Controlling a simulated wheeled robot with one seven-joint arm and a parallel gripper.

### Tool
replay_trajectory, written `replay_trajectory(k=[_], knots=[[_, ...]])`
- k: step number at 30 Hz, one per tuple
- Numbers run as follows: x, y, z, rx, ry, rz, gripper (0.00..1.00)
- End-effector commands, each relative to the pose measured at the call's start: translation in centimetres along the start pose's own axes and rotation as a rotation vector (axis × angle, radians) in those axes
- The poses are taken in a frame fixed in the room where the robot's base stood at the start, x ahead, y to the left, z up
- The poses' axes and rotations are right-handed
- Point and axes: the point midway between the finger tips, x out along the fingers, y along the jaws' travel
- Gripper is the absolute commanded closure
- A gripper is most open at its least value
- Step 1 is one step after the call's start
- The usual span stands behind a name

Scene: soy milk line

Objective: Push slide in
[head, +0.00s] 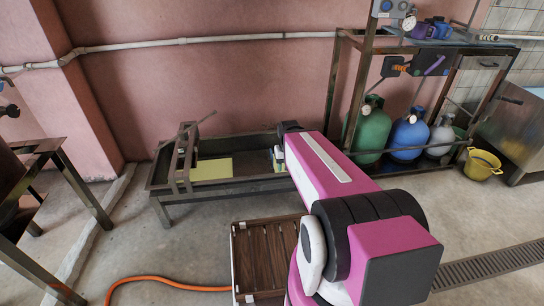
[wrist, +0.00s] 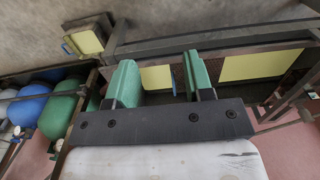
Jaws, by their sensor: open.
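My gripper (wrist: 160,64) is open, with its two green fingers apart and nothing clamped between them in the wrist view. In the gap between the fingers, a thin blue upright piece (wrist: 174,80), perhaps the slide's handle, shows close to the right finger. It stands beside a yellow panel (wrist: 155,78) in the long dark metal trough (head: 240,187). I cannot tell whether a finger touches it. My arm hides the trough's right end in the head view. A yellow panel (head: 210,169) lies in the trough's left part; the slide itself cannot be made out clearly.
A metal frame (head: 182,160) rises over the trough's left part. A wooden slatted crate (head: 262,262) sits on the floor in front. Green (head: 370,132) and blue (head: 408,136) cylinders stand in a rack at right. An orange hose (head: 165,281) lies on the floor.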

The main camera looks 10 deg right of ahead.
Motion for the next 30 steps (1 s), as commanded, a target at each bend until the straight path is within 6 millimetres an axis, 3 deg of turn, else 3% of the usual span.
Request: replay_trajectory(k=[1, 4, 8, 12, 15, 18, 24, 30], knots=[[0.7, 0.1, -1.4, -0.001, 0.006, -0.016, 0.69], [3.0, 0.4, -5.2, -0.007, 0.035, -0.079, 1.00], [7.6, 1.6, -12.7, -0.009, 0.117, -0.200, 1.00], [12.8, 4.2, -20.6, 0.007, 0.236, -0.314, 1.00], [16.1, 6.5, -25.2, 0.031, 0.321, -0.369, 1.00], [18.8, 8.6, -28.5, 0.056, 0.390, -0.401, 1.00], [21.2, 10.9, -31.4, 0.086, 0.463, -0.423, 1.00], [22.4, 10.5, -32.1, 0.088, 0.469, -0.426, 1.00]])
